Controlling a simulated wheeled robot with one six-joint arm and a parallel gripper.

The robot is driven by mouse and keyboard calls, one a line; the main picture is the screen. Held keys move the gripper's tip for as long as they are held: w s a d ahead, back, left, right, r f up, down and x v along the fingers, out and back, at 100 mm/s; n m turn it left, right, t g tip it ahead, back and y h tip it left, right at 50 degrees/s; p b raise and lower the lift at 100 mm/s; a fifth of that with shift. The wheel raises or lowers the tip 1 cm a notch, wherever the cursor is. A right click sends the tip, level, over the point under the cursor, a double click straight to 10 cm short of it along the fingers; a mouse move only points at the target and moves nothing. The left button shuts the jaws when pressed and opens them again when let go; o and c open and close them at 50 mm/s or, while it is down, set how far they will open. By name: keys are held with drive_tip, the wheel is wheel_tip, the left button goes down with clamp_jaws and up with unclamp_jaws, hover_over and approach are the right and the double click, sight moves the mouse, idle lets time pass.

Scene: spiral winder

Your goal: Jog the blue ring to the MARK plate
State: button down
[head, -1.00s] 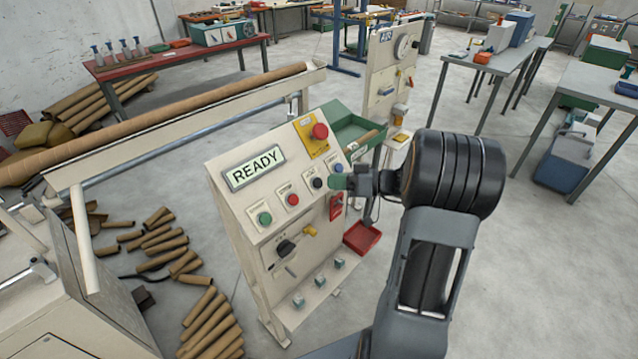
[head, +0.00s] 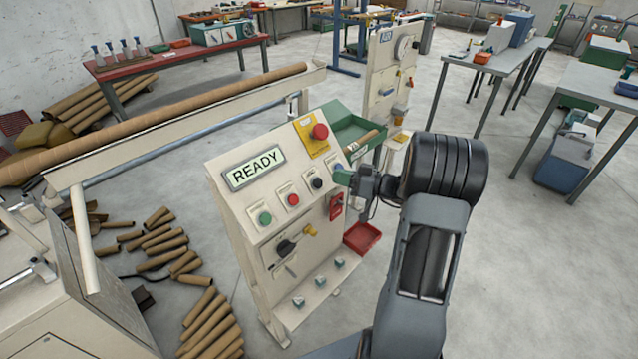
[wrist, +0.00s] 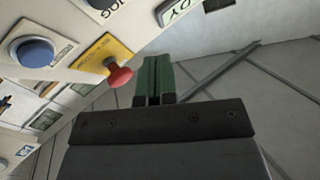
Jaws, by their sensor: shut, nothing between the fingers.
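The slanted control panel (head: 262,205) carries a black button (head: 317,183), a blue button (head: 337,168), a red button (head: 293,200) and a green button (head: 265,218). In the wrist view the black button (wrist: 101,4) has a label reading JOG, and the blue button (wrist: 35,52) is large at the left. My gripper (head: 341,178) is shut and empty, its green fingertips close to the blue button in the head view; contact cannot be told. Its fingers (wrist: 153,80) show in the wrist view. I cannot make out a blue ring or a MARK plate.
The display (head: 254,166) reads READY. A red mushroom knob (head: 320,131) on a yellow plate stands out above the buttons, and shows left of my fingers in the wrist view (wrist: 117,75). A green tray (head: 355,133) and red bin (head: 362,238) flank the panel. A long brown tube (head: 150,122) lies behind.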

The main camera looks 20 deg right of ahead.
drive_tip(key=shift+w+a+f+b, duration=0.3)
drive_tip(key=shift+w+f+b, duration=0.2)
drive_tip(key=shift+w+f, duration=0.2)
drive_tip(key=shift+w+a+f+b, duration=0.35)
drive_tip(key=shift+w+f+b, duration=0.2)
drive_tip(key=shift+w, duration=0.1)
drive_tip(key=shift+w+a+f+b, duration=0.3)
drive_tip(key=shift+w+f+b, duration=0.2)
drive_tip(key=shift+w+f, duration=0.2)
drive_tip(key=shift+w+a+f+b, duration=0.25)
drive_tip(key=shift+w+f+b, duration=0.3)
drive_tip(key=shift+b, duration=1.3)
idle(1.3)
drive_tip(key=shift+r, duration=0.1)
idle(0.4)
drive_tip(key=shift+s+d+r+b, duration=0.2)
drive_tip(key=shift+s+r+b, duration=0.25)
drive_tip(key=shift+s+r, duration=0.1)
drive_tip(key=shift+s+d+r+b, duration=0.2)
drive_tip(key=shift+s+d+r, duration=0.2)
drive_tip(key=shift+s+r, duration=0.45)
drive_tip(key=shift+s+d+r+b, duration=0.2)
drive_tip(key=shift+s+d+r, duration=0.2)
drive_tip(key=shift+s+r, duration=0.4)
drive_tip(key=shift+s+f, duration=0.1)
